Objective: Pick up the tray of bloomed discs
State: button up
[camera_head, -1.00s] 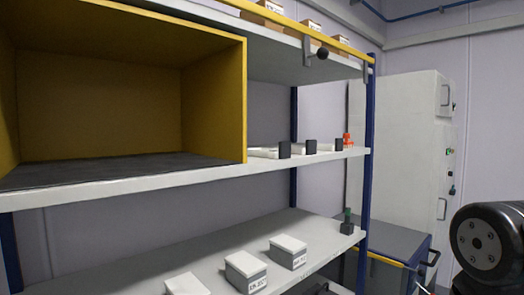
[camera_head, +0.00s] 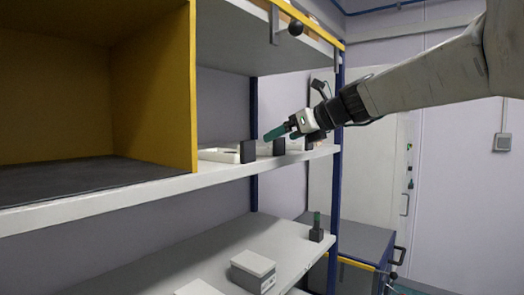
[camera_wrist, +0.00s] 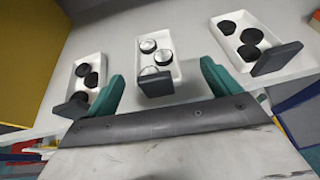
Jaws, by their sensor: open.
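Three white trays with dark end blocks stand in a row on the middle shelf. In the wrist view, the middle tray (camera_wrist: 153,43) holds round discs with pale, whitish faces (camera_wrist: 148,46), the bloomed ones. In the head view my gripper (camera_head: 285,134) is at the shelf's front, partly hiding the trays beyond the left one (camera_head: 219,155).
A yellow-walled box (camera_head: 180,85) stands left of the trays on the same shelf (camera_head: 130,197). An upper shelf (camera_head: 235,30) is above and a blue post (camera_head: 338,110) stands at the right end. Small grey boxes (camera_head: 253,272) and a green-topped item (camera_head: 316,230) are on the lower shelf.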

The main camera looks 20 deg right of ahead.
jog(key=x, duration=0.6)
jog(key=shift+s+a+f, duration=0.1)
jog(key=shift+a+f, duration=0.25)
jog(key=shift+a, duration=0.15)
jog(key=shift+d, duration=0.1)
jog(key=shift+c, duration=0.3)
jog(key=c, duration=1.1)
jog(key=shift+r, duration=0.1)
